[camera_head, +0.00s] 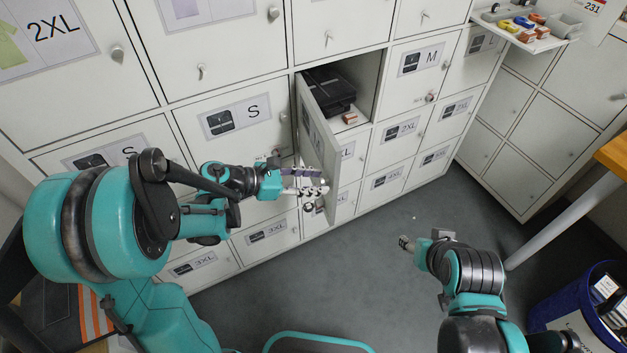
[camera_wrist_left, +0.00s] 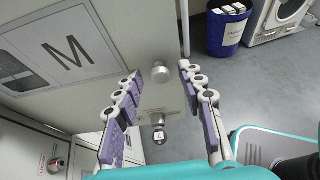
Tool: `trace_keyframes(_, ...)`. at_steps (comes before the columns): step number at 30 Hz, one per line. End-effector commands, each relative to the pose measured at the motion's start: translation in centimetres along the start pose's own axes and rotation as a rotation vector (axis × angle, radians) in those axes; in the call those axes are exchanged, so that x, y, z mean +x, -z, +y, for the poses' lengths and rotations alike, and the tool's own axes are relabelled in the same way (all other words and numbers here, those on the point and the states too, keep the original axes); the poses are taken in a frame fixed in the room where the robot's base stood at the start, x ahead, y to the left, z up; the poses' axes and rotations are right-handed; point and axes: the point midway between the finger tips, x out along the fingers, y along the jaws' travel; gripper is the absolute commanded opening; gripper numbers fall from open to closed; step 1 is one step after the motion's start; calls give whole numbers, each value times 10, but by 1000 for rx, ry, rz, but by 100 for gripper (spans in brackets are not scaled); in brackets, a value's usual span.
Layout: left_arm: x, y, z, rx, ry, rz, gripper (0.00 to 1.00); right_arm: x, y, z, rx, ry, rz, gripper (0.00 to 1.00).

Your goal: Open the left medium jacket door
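The left medium jacket door (camera_head: 316,130) stands swung out from its compartment, and its M label faces my left wrist view (camera_wrist_left: 65,50). Its round knob (camera_wrist_left: 160,72) lies between the fingertips of my left gripper (camera_head: 318,181), with a gap on both sides. The left gripper is open and holds nothing. A lock with a key tag (camera_wrist_left: 159,135) is on the door nearer my wrist. Inside the compartment are a dark folded item (camera_head: 330,90) and a small orange-brown block (camera_head: 350,118). My right gripper (camera_head: 406,243) is low over the floor, its fingers too small to read.
Another M door (camera_head: 418,68) is closed to the right of the open compartment. Closed S, 2XL and 3XL doors surround it. A shelf (camera_head: 530,40) with small coloured items juts out at upper right. A blue bin (camera_head: 560,312) and wooden table (camera_head: 613,155) stand right. The middle floor is clear.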

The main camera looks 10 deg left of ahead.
Motion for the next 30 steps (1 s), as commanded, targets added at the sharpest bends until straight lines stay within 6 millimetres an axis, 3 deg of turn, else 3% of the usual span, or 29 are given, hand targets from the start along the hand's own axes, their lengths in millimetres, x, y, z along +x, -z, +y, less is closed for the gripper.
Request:
trace_keyframes(5,-4,0,0,-1,-1,0,39,0,0,0,0,0,0,49)
trace_keyframes(8,-16,0,1,-1,-3,0,39,0,0,0,0,0,0,49)
trace_keyframes(21,-104,0,1,-2,-4,0,39,0,0,0,0,0,0,49)
trace_keyframes(30,-120,0,0,0,1,0,39,0,0,0,0,0,0,49)
